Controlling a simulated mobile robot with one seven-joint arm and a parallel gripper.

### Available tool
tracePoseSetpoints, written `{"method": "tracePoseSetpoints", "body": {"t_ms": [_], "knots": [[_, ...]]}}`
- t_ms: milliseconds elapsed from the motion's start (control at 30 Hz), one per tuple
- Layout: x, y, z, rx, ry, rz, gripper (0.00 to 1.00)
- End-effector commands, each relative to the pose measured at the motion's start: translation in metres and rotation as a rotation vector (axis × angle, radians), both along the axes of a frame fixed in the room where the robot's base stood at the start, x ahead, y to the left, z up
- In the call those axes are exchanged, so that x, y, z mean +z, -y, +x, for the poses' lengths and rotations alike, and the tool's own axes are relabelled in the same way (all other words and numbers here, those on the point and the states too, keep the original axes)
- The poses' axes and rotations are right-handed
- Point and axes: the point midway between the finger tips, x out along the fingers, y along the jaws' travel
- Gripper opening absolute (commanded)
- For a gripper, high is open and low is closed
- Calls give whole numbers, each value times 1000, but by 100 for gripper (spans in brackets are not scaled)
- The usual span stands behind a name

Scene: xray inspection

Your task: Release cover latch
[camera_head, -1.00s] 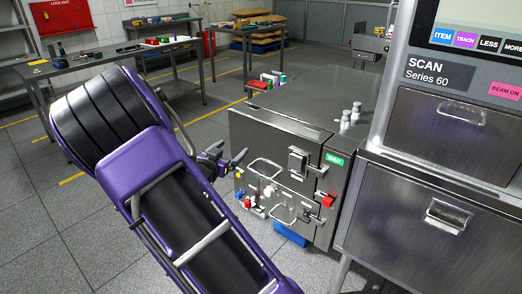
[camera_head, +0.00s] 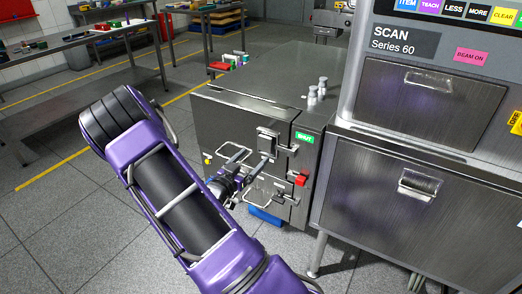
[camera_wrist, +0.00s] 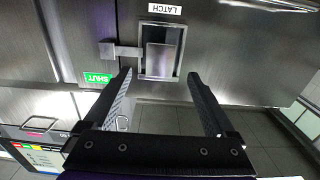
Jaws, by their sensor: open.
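The cover latch is a metal square-framed paddle on the front of a steel cabinet (camera_head: 245,112). The latch (camera_head: 268,143) shows in the head view, and close up in the wrist view the latch (camera_wrist: 161,58) sits under an upside-down LATCH label (camera_wrist: 165,8). A small side bar links it to a block at its left there. My gripper (camera_wrist: 160,75) is open and empty, with its two fingers apart on either side of the latch's lower part in the picture. Whether they touch it cannot be told. In the head view my gripper (camera_head: 258,172) is just below the latch, partly hidden by my arm.
A green SHUT sign (camera_head: 304,137) and a red knob (camera_head: 300,179) are right of the latch. Bar handles (camera_head: 237,154) project from the cabinet front. The scanner (camera_head: 400,160) stands close at the right.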

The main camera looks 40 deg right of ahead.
Motion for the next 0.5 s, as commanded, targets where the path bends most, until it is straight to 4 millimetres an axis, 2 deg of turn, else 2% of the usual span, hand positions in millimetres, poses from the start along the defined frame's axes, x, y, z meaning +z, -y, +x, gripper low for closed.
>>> {"method": "tracePoseSetpoints", "body": {"t_ms": [33, 200, 500], "knots": [[0, 11, 4, -3, 2, -1, 90], [-1, 37, 15, -2, 2, -1, 90], [0, 55, 23, 0, 0, -1, 90]]}}
